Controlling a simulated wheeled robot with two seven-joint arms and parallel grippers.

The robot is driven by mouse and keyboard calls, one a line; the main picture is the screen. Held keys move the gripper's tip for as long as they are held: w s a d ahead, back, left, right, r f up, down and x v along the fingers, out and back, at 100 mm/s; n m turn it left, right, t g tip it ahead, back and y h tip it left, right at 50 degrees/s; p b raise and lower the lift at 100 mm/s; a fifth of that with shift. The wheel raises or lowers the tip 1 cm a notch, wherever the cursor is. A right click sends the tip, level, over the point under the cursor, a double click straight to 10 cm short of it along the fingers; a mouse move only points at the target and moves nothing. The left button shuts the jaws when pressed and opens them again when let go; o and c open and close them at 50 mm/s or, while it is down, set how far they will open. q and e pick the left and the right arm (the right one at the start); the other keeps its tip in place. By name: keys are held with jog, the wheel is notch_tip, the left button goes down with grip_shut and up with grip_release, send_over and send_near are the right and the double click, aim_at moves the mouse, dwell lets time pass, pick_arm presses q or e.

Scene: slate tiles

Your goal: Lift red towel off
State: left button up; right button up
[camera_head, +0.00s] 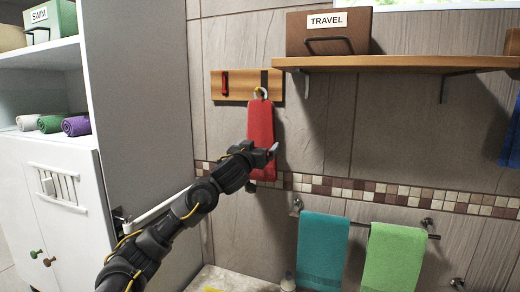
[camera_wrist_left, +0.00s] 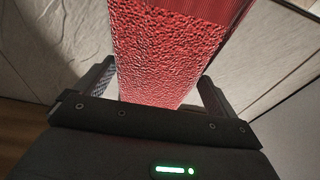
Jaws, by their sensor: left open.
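The red towel (camera_head: 261,122) hangs by a light ring from a hook on the wooden wall board (camera_head: 235,84). My left gripper (camera_head: 270,158) is at the lower part of the towel in the head view. In the left wrist view, the red towel (camera_wrist_left: 168,50) runs between the two fingers of my left gripper (camera_wrist_left: 152,85), with a gap seen on at least the left side. The fingers are open around it. The towel's bottom end is partly hidden by the gripper. My right gripper is not in view.
A wooden shelf (camera_head: 400,63) with a brown TRAVEL box (camera_head: 328,36) juts out at the upper right. Teal (camera_head: 322,250) and green (camera_head: 393,258) towels hang on a rail below. A white cabinet (camera_head: 50,190) with rolled towels stands left.

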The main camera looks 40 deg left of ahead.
aim_at(262, 142)
pick_arm(q)
jog(key=p+x, duration=0.1)
jog(key=x, duration=0.3)
jog(key=shift+p, duration=0.4)
jog(key=shift+w, duration=0.2)
jog(key=shift+s, duration=0.1)
jog(key=shift+c, duration=0.4)
jog(key=c, duration=1)
